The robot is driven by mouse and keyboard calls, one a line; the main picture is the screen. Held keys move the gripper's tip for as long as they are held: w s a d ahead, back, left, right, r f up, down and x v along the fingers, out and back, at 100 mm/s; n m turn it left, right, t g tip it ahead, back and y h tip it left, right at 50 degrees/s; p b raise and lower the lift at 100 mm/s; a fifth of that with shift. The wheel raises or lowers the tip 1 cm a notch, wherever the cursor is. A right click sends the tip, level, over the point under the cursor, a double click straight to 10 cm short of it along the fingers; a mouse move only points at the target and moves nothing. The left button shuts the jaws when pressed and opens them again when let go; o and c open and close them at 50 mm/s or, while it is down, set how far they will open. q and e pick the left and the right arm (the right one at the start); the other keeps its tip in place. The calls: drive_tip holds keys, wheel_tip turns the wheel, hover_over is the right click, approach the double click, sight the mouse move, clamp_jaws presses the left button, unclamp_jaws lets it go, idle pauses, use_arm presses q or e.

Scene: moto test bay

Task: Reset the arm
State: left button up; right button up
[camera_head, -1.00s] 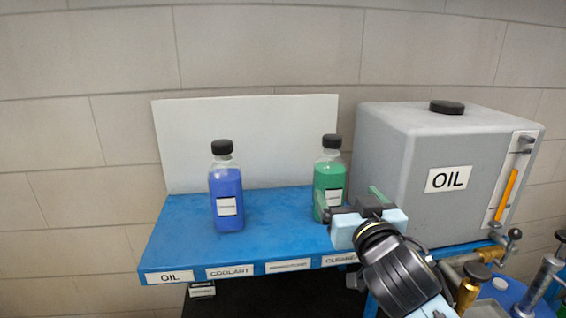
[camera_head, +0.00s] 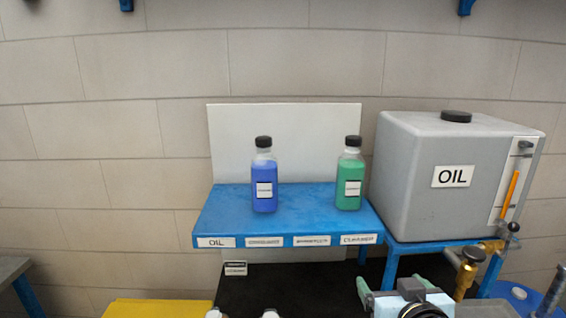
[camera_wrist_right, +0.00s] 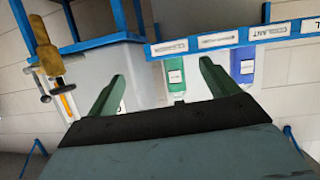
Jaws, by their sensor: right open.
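My right gripper (camera_head: 391,283) is at the bottom edge of the head view, below and in front of the blue shelf. Its two green fingers are spread with nothing between them; they also show in the right wrist view (camera_wrist_right: 163,72). A green bottle (camera_head: 349,186) with a black cap stands upright on the shelf, apart from the gripper. In the wrist view the green bottle (camera_wrist_right: 175,76) appears beyond the gap between the fingers. My left gripper is not in view.
The blue shelf (camera_head: 230,222) carries labels along its front and also an upright blue bottle (camera_head: 264,190). A grey OIL tank (camera_head: 420,150) stands to the right, with a brass tap (camera_head: 468,272) below it. A yellow surface (camera_head: 150,308) is at the lower left.

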drive_tip(key=s+d+f+n+g, duration=0.1)
drive_tip(key=s+f+g, duration=0.4)
drive_tip(key=s+f, duration=0.7)
drive_tip(key=s+d+f+n+g, duration=0.1)
drive_tip(key=s+f+g, duration=0.65)
drive_tip(key=s, duration=0.65)
wheel_tip(320, 180, down, 31)
drive_tip(key=s+b, duration=0.2)
drive_tip(key=b, duration=0.4)
use_arm(q)
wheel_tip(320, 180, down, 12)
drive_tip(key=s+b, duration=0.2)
drive_tip(key=b, duration=0.3)
drive_tip(key=shift+b, duration=0.35)
use_arm(e)
drive_tip(key=s+d+f, duration=0.1)
drive_tip(key=s+f, duration=0.6)
drive_tip(key=f, duration=0.3)
drive_tip(key=s+d+f, duration=0.2)
drive_tip(key=s+f, duration=0.6)
drive_tip(key=f, duration=0.2)
drive_tip(key=shift+s+f, duration=0.2)
drive_tip(key=shift+f, duration=0.1)
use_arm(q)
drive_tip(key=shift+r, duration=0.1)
use_arm(e)
drive_tip(key=shift+g, duration=0.25)
